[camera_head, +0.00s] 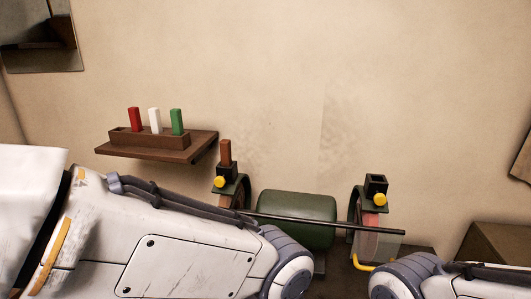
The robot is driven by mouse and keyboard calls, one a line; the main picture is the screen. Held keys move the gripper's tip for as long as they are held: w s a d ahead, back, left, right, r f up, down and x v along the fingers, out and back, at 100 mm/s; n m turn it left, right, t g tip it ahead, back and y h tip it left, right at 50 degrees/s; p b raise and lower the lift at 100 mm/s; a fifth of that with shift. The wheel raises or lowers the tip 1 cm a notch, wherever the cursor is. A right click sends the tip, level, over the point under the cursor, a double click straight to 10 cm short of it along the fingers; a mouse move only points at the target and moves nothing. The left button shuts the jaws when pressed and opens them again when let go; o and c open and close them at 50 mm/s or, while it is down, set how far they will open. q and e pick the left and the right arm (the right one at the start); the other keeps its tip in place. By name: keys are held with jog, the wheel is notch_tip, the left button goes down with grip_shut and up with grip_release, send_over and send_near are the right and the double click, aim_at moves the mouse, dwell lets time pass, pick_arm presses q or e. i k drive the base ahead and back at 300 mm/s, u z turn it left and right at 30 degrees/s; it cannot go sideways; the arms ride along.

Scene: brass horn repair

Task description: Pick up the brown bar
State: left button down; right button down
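The brown bar (226,151) stands upright in a small black square holder (228,172) on top of the left end of a green grinder-like machine (297,207). Its lower part is hidden in the holder. My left arm crosses the lower left of the view, below and in front of the bar. My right arm shows at the bottom right corner. Neither gripper shows in the view; both arms run out of the picture at the bottom edge.
A matching holder (376,183) on the machine's right end looks empty. A dark rod (312,222) crosses the machine's front. Red, white and green bars (177,122) stand in a brown wooden rack on a wall shelf (150,153). A brown box (495,245) is at right.

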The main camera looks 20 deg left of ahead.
aim_at(225, 149)
jog(key=u, duration=2.35)
jog(key=k, duration=0.45)
jog(key=z, duration=1.45)
